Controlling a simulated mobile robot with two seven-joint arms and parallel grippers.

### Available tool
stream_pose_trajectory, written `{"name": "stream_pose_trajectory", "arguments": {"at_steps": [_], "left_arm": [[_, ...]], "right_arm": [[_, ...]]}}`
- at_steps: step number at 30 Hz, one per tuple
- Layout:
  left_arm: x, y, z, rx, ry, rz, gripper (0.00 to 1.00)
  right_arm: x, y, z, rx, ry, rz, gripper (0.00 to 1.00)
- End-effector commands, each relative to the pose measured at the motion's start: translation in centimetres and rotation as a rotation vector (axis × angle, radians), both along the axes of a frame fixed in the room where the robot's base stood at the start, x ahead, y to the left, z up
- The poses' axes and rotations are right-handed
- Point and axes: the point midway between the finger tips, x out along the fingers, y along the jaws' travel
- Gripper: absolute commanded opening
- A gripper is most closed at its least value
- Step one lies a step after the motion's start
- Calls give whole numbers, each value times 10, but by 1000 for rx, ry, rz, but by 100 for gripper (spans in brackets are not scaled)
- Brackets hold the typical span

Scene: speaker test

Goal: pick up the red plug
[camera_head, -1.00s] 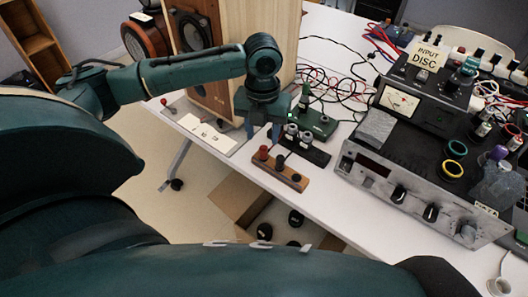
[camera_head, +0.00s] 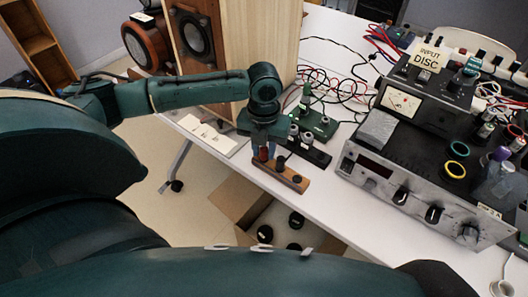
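The red plug (camera_head: 263,154) stands upright at the left end of a small wooden block (camera_head: 291,179) on the white table. Two dark plugs stand on the same block, to its right. My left gripper (camera_head: 264,150) points down over the red plug. Its fingers are apart, one on each side of the plug's top. I cannot tell whether they touch it. My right gripper is not in view.
A dark strip with knobs (camera_head: 315,154) and a green device (camera_head: 319,125) stand close behind the block. A large amplifier (camera_head: 378,178) is to the right. A wooden speaker (camera_head: 240,45) stands behind the arm. A cardboard box (camera_head: 234,203) is below the table edge.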

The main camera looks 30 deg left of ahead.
Motion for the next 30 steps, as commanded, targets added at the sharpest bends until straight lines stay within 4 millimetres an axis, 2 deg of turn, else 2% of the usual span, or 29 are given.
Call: {"name": "stream_pose_trajectory", "arguments": {"at_steps": [1, 9, 19, 23, 30], "left_arm": [[0, 0, 0, 0, 0, 0, 20], [0, 0, 0, 0, 0, 0, 0], [1, 0, 5, 0, -2, 0, 0], [1, 0, 23, -1, -4, 1, 0], [1, 0, 72, -1, -4, 0, 0]], "right_arm": [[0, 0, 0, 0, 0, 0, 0], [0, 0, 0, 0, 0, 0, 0], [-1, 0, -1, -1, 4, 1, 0], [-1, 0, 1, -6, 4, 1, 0], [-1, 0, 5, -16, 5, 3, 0]]}}
